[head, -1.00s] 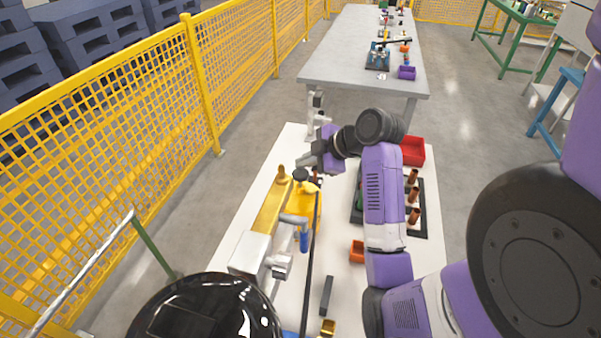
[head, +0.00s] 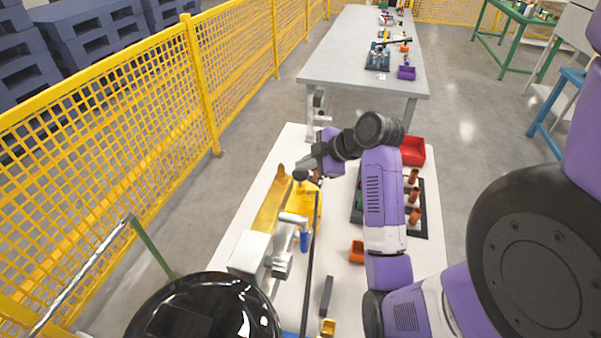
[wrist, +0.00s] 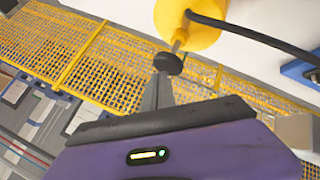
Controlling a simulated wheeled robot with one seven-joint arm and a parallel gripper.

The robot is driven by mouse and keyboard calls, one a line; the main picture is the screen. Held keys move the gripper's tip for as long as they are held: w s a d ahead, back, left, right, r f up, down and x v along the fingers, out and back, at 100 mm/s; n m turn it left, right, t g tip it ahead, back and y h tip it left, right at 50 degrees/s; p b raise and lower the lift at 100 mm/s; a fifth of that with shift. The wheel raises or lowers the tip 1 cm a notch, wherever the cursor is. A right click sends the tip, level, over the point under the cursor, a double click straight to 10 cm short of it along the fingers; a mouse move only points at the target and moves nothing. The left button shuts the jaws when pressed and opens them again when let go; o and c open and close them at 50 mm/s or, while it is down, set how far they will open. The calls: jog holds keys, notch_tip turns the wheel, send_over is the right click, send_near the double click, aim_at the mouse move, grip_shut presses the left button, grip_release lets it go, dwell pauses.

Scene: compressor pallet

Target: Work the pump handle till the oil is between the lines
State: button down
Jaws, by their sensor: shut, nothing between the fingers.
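The pump shows as a yellow body (head: 304,205) on the white table in the head view. A black knob (head: 300,175), which looks like the pump handle's end, is above it. In the wrist view the black knob (wrist: 168,63) sits on a thin metal rod running to a yellow rounded part (wrist: 187,22). My gripper (head: 302,167) is shut and empty, its tips at the knob. In the wrist view my gripper's fingertips (wrist: 160,80) lie together just below the knob; I cannot tell whether they touch it. No oil level or lines can be made out.
A grey-white block (head: 250,252) and a blue-gripped part (head: 304,241) stand nearer me. A red bin (head: 413,151), a dark rack (head: 419,232) with copper cylinders and an orange bin (head: 357,252) are to the right. A yellow fence (head: 110,120) runs along the left.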

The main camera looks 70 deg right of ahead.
aim_at(303, 174)
jog(key=shift+f+b, duration=1)
jog(key=shift+f, duration=0.75)
dwell(1.2)
jog(key=shift+r, duration=0.1)
jog(key=shift+r+p, duration=1.95)
jog(key=shift+r, duration=0.15)
notch_tip(303, 174, up, 5)
jog(key=p, duration=0.4)
jog(key=shift+r+p, duration=0.1)
jog(key=shift+p, duration=0.2)
